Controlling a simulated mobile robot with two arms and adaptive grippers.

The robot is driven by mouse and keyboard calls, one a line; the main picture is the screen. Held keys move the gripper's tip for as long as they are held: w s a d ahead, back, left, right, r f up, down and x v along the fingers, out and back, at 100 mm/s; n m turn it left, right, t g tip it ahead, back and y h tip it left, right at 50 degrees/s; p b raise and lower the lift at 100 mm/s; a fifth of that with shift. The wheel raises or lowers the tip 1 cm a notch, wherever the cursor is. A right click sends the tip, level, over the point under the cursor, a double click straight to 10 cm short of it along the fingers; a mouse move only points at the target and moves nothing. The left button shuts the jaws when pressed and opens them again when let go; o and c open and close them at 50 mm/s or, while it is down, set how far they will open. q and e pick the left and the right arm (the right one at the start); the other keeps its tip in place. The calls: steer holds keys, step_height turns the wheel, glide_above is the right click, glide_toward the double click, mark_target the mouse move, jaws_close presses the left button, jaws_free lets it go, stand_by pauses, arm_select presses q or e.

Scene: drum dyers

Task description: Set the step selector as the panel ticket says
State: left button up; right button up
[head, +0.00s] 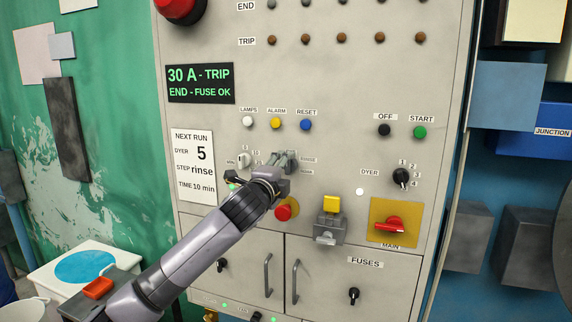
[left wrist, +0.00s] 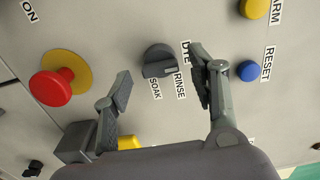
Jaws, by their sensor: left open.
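The panel ticket (head: 193,166) on the left of the cabinet front reads dyer 5, step rinse, time 10 min. The step selector (left wrist: 158,60) is a dark round knob with a raised grip bar in the left wrist view. Labels DYE, RINSE (left wrist: 180,84) and SOAK stand beside it; I cannot tell for certain which one it points at. My left gripper (left wrist: 160,80) is open, with one finger to each side of the knob, and no clear contact shows. In the head view the left gripper (head: 278,167) largely hides the selector.
A red push button (head: 284,212) lies just below the gripper. A lamps, alarm and reset button (head: 306,125) row is above. The yellow-topped switch (head: 331,204), dyer knob (head: 401,177) and red main switch (head: 390,224) are to the right.

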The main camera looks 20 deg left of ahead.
arm_select(q)
steer(key=shift+w, duration=0.8)
steer(key=shift+c, duration=0.5)
steer(key=c, duration=1.1)
